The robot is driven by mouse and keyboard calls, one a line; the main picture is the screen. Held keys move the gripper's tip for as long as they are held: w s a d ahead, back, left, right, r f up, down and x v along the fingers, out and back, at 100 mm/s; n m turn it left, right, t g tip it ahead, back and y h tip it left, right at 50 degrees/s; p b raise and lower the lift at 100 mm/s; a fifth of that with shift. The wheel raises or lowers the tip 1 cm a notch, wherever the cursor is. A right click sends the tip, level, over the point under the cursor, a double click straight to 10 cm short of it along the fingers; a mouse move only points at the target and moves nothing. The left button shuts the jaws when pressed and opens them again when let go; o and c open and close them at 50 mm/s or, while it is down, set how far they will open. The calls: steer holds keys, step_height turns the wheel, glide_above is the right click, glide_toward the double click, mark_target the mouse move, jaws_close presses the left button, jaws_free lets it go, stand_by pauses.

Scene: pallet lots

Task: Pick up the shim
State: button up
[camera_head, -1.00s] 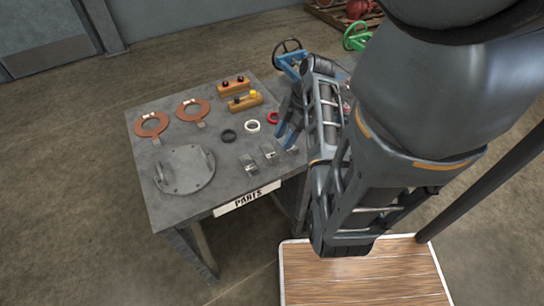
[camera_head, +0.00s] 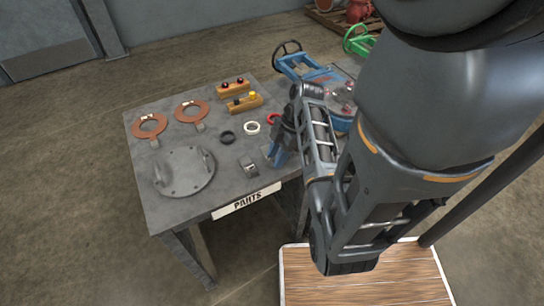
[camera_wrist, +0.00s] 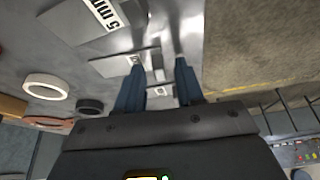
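Small silver metal shims lie near the front of the parts table. One shim (camera_head: 248,165) is clear of my gripper (camera_head: 274,159), to its left; others beside the fingers are partly hidden in the head view. In the wrist view, my gripper (camera_wrist: 159,65) has its two blue fingers apart, pointing down at the shims. A flat metal shim (camera_wrist: 158,92) shows between the fingers. Another shim (camera_wrist: 118,65) lies by the left finger, and a plate marked "5 mm" (camera_wrist: 98,18) is beyond it. I cannot tell whether the fingers touch a shim.
The grey table (camera_head: 205,200) holds a round flange plate (camera_head: 184,172), copper gaskets (camera_head: 149,127), a black ring (camera_head: 227,137), a white ring (camera_head: 251,127), a red ring (camera_head: 273,118) and wooden blocks (camera_head: 244,103). A blue-framed valve (camera_head: 296,62) stands behind.

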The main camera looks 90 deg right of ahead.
jaws_close()
steer(key=shift+r, duration=0.15)
stand_by(0.4)
steer(key=shift+r, duration=0.6)
steer(key=r, duration=0.2)
steer(key=d+r, duration=0.1)
steer(key=shift+s+d+r, duration=0.1)
steer(key=shift+s+r, duration=0.15)
steer(key=shift+r, duration=0.05)
steer(key=s+d+r+p, duration=0.5)
steer(key=s+d+p, duration=0.1)
steer(key=d+p, duration=0.1)
steer(key=shift+d+r, duration=0.4)
steer(key=shift+d, duration=0.3)
